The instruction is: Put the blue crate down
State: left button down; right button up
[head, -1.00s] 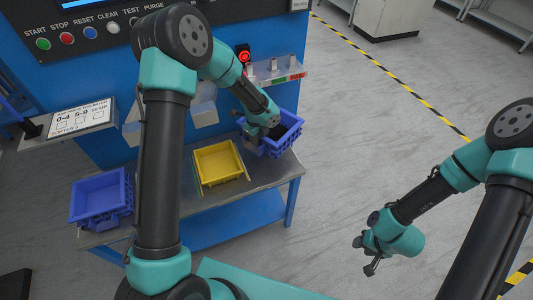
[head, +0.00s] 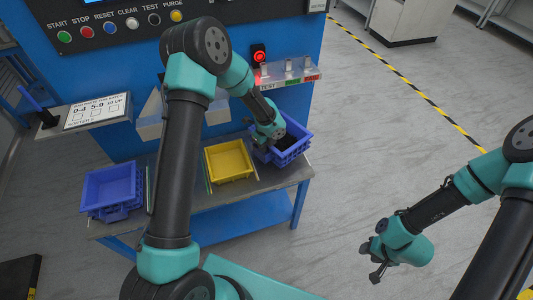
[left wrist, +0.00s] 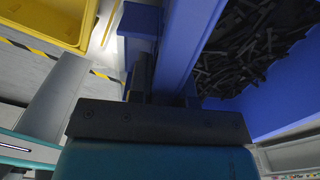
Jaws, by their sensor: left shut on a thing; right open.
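A blue crate (head: 297,149) is at the right end of the steel bench (head: 262,190), roughly level. Dark small pieces lie inside it, and they show in the left wrist view as a heap of black strips. My left gripper (head: 264,146) is shut on the crate's near-left wall; the wrist view shows the jaws (left wrist: 165,85) around this blue wall (left wrist: 190,38). I cannot tell whether the crate's underside touches the bench. My right gripper (head: 374,262) is open and empty, over the floor at the right.
A yellow tray (head: 229,178) sits on the bench just left of the held crate. Another blue crate (head: 112,190) stands at the bench's left end. A blue machine with buttons (head: 130,65) and a clear shelf (head: 288,78) rise behind.

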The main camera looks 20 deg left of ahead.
pick_arm(q)
jog(key=shift+f, duration=0.55)
jog(key=shift+f, duration=1.85)
jog(key=shift+f, duration=0.1)
jog(key=c, duration=1)
grip_release()
jog(key=shift+f, duration=0.1)
jog(key=shift+c, duration=0.2)
notch_tip(320, 180, up, 12)
jog(key=shift+r, duration=0.2)
